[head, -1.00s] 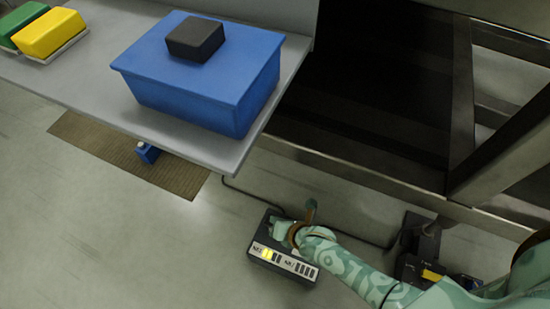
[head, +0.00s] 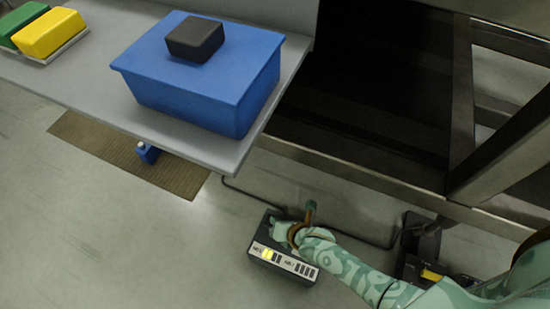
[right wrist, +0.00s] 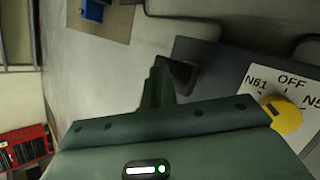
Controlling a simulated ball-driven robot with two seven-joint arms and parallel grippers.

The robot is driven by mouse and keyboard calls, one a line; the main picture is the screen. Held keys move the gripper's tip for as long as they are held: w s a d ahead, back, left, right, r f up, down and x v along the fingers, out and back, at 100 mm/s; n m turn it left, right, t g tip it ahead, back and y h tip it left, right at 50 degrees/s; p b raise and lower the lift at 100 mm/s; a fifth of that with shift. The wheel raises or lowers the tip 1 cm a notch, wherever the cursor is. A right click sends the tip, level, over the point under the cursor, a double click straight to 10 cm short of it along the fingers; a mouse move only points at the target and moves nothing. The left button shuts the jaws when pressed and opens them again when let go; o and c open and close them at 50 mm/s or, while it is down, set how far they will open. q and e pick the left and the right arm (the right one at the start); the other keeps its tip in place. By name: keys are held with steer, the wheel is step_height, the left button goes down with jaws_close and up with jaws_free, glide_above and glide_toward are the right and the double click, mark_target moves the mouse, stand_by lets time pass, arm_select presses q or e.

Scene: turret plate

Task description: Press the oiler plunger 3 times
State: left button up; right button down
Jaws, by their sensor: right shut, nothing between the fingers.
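A dark box (head: 283,268) stands on the floor, with a pale label strip and a yellow part on its near face. In the right wrist view the label (right wrist: 270,90) reads N61, OFF and a cut-off N5, beside a yellow knob (right wrist: 284,114). My right gripper (head: 279,228) is over the top of this box. Its shut, empty fingers (right wrist: 158,85) show in the right wrist view close to a small black part (right wrist: 182,74). I cannot tell whether that part is the oiler plunger or whether the fingers touch it. My left gripper is not in view.
A grey table (head: 225,150) at the upper left carries a blue bin (head: 195,85) with a black block (head: 195,38), plus green and yellow blocks. A small blue object (head: 147,153) shows below its edge. A cable (head: 375,245) crosses the floor. A dark frame (head: 462,110) stands at right.

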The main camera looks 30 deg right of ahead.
steer(key=shift+f, duration=0.65)
stand_by(0.3)
steer(key=shift+r, duration=0.1)
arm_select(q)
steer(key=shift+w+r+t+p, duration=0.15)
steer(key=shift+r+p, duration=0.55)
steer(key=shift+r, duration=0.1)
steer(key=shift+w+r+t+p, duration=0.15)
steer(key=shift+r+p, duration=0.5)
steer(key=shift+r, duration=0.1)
arm_select(e)
steer(key=shift+s+r, duration=0.1)
steer(key=shift+r, duration=1.35)
step_height(320, 180, up, 3)
steer(key=p, duration=0.2)
steer(key=shift+r+p, duration=0.15)
steer(key=shift+p, duration=0.25)
steer(key=shift+r+p, duration=0.9)
steer(key=shift+r, duration=0.05)
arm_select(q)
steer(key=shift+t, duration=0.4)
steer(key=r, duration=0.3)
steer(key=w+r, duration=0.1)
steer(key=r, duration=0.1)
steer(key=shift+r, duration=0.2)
arm_select(e)
steer(key=shift+f, duration=0.1)
